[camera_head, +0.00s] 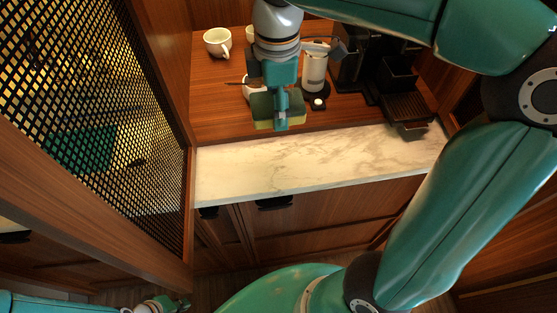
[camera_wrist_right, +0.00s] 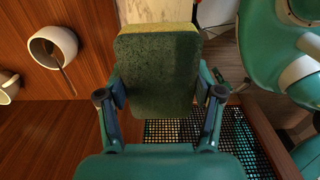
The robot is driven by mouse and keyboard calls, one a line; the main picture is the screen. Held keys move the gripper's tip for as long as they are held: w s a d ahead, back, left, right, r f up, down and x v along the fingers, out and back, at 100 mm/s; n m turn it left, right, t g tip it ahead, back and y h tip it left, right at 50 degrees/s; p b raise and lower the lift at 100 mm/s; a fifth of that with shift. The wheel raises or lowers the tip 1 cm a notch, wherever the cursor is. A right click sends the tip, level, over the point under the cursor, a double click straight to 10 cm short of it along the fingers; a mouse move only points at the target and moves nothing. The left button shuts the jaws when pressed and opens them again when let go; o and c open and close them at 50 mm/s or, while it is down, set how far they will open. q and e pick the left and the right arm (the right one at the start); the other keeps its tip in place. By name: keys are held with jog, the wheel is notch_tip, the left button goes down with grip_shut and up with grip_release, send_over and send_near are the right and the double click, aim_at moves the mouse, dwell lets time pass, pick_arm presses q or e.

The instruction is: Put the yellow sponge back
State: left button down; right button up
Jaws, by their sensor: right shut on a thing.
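The yellow sponge (camera_head: 261,106) has a dark green scouring face and a yellow edge. My right gripper (camera_head: 281,118) is shut on it and holds it in front of the wooden shelf, near the back edge of the marble counter. In the right wrist view the sponge (camera_wrist_right: 158,75) stands between the two fingers of the right gripper (camera_wrist_right: 160,105), its green face towards the camera. I cannot tell its height above the surface. My left gripper (camera_head: 168,304) is low at the bottom left, partly cut off, and its opening is unclear.
A white cup (camera_head: 216,42) stands at the back left of the wooden surface (camera_head: 215,110). A white cup with a spoon (camera_wrist_right: 53,47) is near the sponge. A white cylindrical item (camera_head: 314,72) and black coffee machine (camera_head: 352,75) stand right. The marble counter (camera_head: 330,163) is clear.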

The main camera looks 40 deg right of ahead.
aim_at(278, 166)
notch_tip(278, 166, down, 18)
jog(key=shift+f, duration=0.1)
dwell(0.4)
jog(key=shift+f+b, duration=0.1)
jog(key=shift+b, duration=0.25)
jog(key=o, duration=0.9)
notch_tip(278, 166, up, 12)
jog(key=shift+r+p, duration=0.2)
jog(key=shift+p, duration=0.15)
jog(key=shift+s+d, duration=0.1)
